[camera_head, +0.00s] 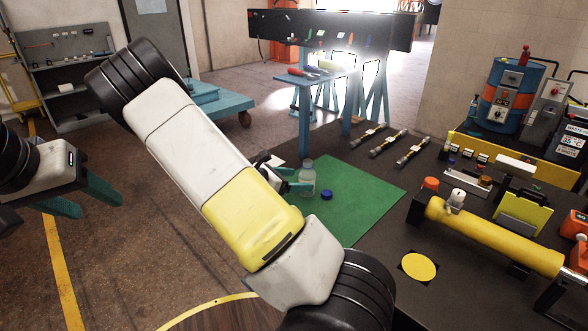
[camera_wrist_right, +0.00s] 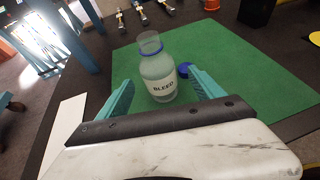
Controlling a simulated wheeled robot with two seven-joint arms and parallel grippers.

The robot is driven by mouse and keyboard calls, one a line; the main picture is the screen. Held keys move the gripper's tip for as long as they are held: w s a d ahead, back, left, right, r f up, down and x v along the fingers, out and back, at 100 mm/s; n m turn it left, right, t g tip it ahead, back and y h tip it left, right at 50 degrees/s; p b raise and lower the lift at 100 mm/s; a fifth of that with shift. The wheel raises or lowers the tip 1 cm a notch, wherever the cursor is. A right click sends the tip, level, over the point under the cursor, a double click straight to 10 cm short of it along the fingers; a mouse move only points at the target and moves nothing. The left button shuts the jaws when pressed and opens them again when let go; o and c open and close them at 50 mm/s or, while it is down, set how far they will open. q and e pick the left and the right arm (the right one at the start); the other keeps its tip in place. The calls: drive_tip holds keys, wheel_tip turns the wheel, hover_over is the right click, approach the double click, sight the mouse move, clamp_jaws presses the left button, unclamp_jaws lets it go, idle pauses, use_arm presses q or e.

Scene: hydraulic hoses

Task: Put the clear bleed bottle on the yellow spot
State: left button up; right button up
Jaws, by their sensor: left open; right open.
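The clear bleed bottle (camera_head: 307,176) stands upright and uncapped on the green mat (camera_head: 362,190). In the right wrist view the bottle (camera_wrist_right: 157,68) shows a white label reading BLEED and a blue neck ring. My right gripper (camera_wrist_right: 160,92) is open, its teal fingers on either side of the bottle's lower part; I cannot tell whether they touch it. In the head view my right arm hides part of this gripper (camera_head: 298,180). The yellow spot (camera_head: 419,267) is a bare disc on the dark bench, right of the mat. My left gripper (camera_head: 84,200) is open and empty, far left, away from the bench.
A blue cap (camera_head: 327,195) lies on the mat beside the bottle. Several hose fittings (camera_head: 388,143) lie behind the mat. The bench between mat and spot is clear.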

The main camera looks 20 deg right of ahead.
sight(314, 178)
drive_tip(key=shift+w+d+f, duration=0.1)
drive_tip(key=shift+w+d, duration=0.1)
drive_tip(key=shift+d, duration=0.2)
drive_tip(key=x, duration=0.7)
drive_tip(key=shift+w, duration=0.1)
drive_tip(key=c, duration=1.6)
